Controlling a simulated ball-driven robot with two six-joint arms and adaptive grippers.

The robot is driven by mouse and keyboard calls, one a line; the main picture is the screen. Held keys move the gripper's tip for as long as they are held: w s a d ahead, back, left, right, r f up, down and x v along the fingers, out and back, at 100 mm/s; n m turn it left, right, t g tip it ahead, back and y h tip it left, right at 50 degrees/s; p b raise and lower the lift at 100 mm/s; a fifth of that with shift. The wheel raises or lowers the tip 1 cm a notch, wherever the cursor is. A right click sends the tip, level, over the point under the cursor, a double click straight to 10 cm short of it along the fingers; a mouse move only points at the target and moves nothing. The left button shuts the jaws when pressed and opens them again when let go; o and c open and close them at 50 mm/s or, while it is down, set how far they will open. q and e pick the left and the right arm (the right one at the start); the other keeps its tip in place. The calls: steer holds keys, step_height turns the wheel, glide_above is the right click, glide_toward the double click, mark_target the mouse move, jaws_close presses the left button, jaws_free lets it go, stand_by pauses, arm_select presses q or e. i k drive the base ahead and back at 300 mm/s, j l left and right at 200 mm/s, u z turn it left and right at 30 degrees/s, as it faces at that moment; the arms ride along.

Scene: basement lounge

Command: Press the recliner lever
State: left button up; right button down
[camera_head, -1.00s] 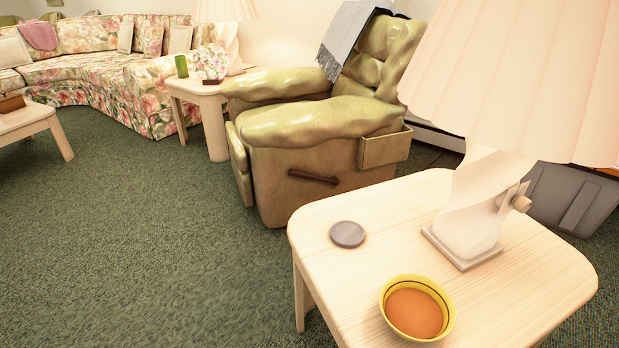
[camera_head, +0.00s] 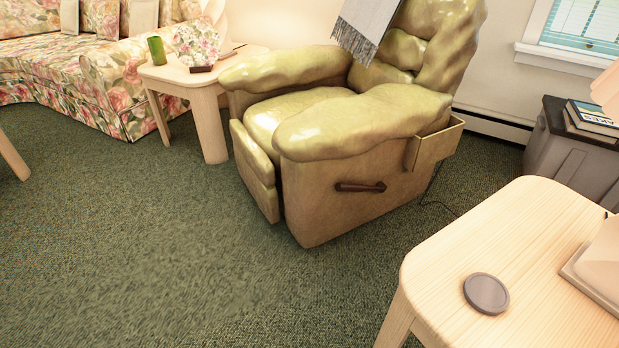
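The recliner (camera_head: 330,205) is a glossy olive-green armchair in the middle of the head view, with its near side turned toward me. Its lever (camera_head: 360,187) is a short dark brown bar, lying about level on that side panel below the armrest. The lever is in plain sight with nothing over it. The footrest panel (camera_head: 254,168) is down at the chair's front. Neither of my grippers is in the view.
A pale wooden side table (camera_head: 540,225) with a grey disc (camera_head: 486,293) stands close at the right. Green carpet (camera_head: 180,260) is open in front and left. A grey bin (camera_head: 565,150) stands right.

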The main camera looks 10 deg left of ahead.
mark_target(380, 187)
steer(key=i+j, duration=0.15)
steer(key=j, duration=0.25)
steer(key=i+j+z, duration=0.1)
steer(key=j, duration=0.25)
steer(key=i+j, duration=0.2)
steer(key=j, duration=0.2)
steer(key=i+j, duration=0.15)
steer(key=j, duration=0.25)
steer(key=i+j+z, duration=0.1)
steer(key=j, duration=0.3)
steer(key=i+j, duration=0.15)
steer(key=j, duration=0.2)
steer(key=i+j, duration=0.1)
steer(key=j, duration=0.3)
steer(key=i+j+z, duration=0.1)
steer(key=j, duration=0.35)
